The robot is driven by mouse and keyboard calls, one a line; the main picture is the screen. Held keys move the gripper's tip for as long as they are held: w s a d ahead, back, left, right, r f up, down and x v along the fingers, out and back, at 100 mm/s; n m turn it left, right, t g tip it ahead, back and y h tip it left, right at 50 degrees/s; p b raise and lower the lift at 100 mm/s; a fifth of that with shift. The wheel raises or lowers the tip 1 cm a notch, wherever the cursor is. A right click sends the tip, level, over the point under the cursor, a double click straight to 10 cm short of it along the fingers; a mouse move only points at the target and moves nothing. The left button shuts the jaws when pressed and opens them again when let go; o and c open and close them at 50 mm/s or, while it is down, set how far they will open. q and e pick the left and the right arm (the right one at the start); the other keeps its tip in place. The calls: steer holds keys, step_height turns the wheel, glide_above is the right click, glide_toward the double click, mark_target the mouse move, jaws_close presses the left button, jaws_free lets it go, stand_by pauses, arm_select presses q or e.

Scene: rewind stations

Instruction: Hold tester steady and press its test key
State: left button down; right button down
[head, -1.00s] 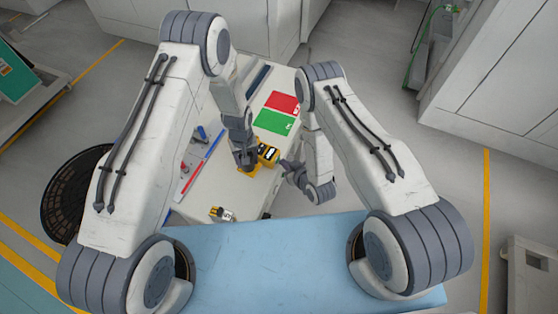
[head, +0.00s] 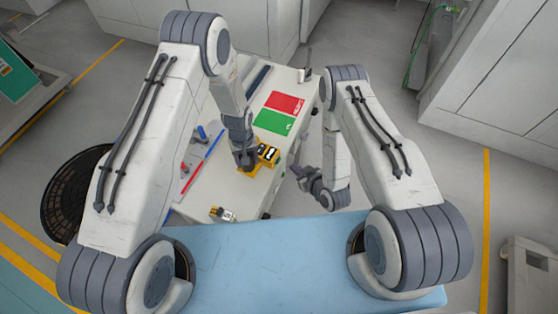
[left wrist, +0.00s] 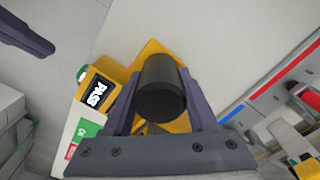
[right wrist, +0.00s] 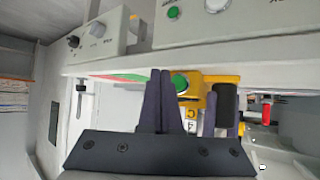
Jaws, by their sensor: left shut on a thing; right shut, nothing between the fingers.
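The yellow tester (head: 267,155) sits on the light bench top. My left gripper (head: 246,164) is shut on the tester's black cylindrical grip (left wrist: 160,88), which stands over a yellow base. My right gripper (head: 297,171) is shut and empty, apart from the tester, to its right in the head view. In the right wrist view its closed fingertips (right wrist: 160,73) partly cover the tester's surroundings.
A red pad (head: 284,102) and a green pad (head: 273,121) lie beyond the tester. A small yellow and white item (head: 222,214) lies at the bench's near end. Red and blue strips (head: 214,145) run along the left. Open floor lies right of the bench.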

steer(key=shift+s+d, duration=0.7)
steer(key=shift+d, duration=0.3)
arm_select(q)
steer(key=shift+c, duration=0.6)
jaws_free()
steer(key=shift+r, duration=0.1)
